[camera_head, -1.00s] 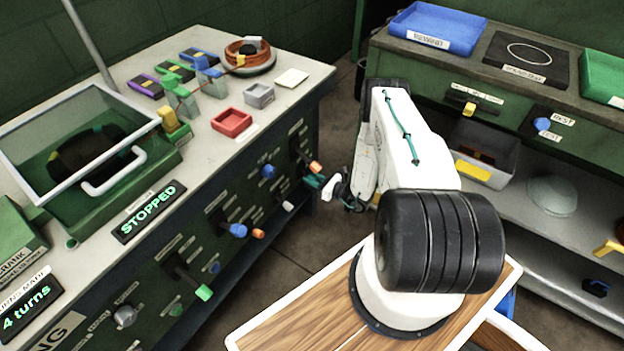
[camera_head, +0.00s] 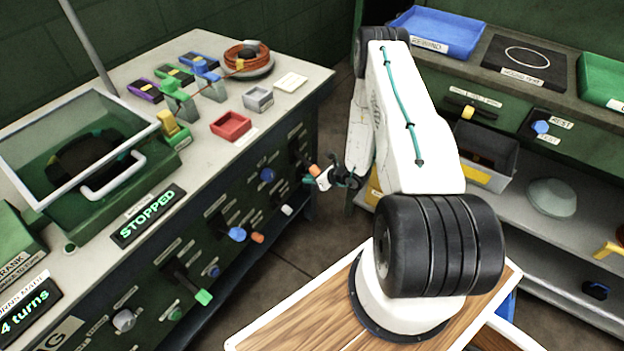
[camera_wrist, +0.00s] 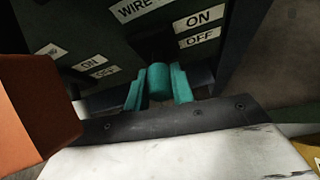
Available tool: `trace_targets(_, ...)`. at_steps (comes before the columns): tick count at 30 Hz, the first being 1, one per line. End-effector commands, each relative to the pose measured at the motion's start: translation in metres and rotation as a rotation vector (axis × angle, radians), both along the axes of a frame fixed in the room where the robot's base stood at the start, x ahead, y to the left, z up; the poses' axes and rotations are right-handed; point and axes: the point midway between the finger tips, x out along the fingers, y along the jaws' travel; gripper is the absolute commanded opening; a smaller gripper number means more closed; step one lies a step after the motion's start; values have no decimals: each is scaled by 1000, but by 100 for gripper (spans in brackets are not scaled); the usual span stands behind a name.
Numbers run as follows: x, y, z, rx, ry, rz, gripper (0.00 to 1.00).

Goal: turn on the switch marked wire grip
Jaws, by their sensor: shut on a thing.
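My gripper (camera_wrist: 158,84) is shut on a teal knob (camera_wrist: 158,76) in the wrist view, with one teal finger on each side of it. The knob sticks out from the dark panel below a label starting "WIRE" (camera_wrist: 138,8); the rest of that label is cut off. "ON" (camera_wrist: 199,18) and "OFF" (camera_wrist: 197,38) plates sit to the upper right, ON above OFF. The knob is below both plates, and its lever is mostly hidden. In the head view my gripper (camera_head: 312,180) is at the right end of the bench front, too small to read the knob there.
A large orange handle (camera_wrist: 36,104) stands close on the left in the wrist view; it also shows in the head view (camera_head: 314,170). Another ON/OFF plate pair is to the left. A blue knob (camera_head: 266,174) is further left on the panel. Open floor separates the two benches.

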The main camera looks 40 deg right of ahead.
Motion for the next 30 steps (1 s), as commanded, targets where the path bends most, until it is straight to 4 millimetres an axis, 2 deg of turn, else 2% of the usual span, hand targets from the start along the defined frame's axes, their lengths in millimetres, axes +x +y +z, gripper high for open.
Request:
trace_targets(13, 0, 0, 0, -4, 11, -1, 1)
trace_targets(14, 0, 0, 0, -4, 11, -1, 32)
trace_targets(15, 0, 0, 0, -4, 11, -1, 43)
trace_targets(16, 0, 0, 0, -4, 11, -1, 46)
trace_targets(25, -1, -1, 2, -3, 10, -1, 46)
trace_targets(30, -17, -9, 14, -4, 10, -1, 46)
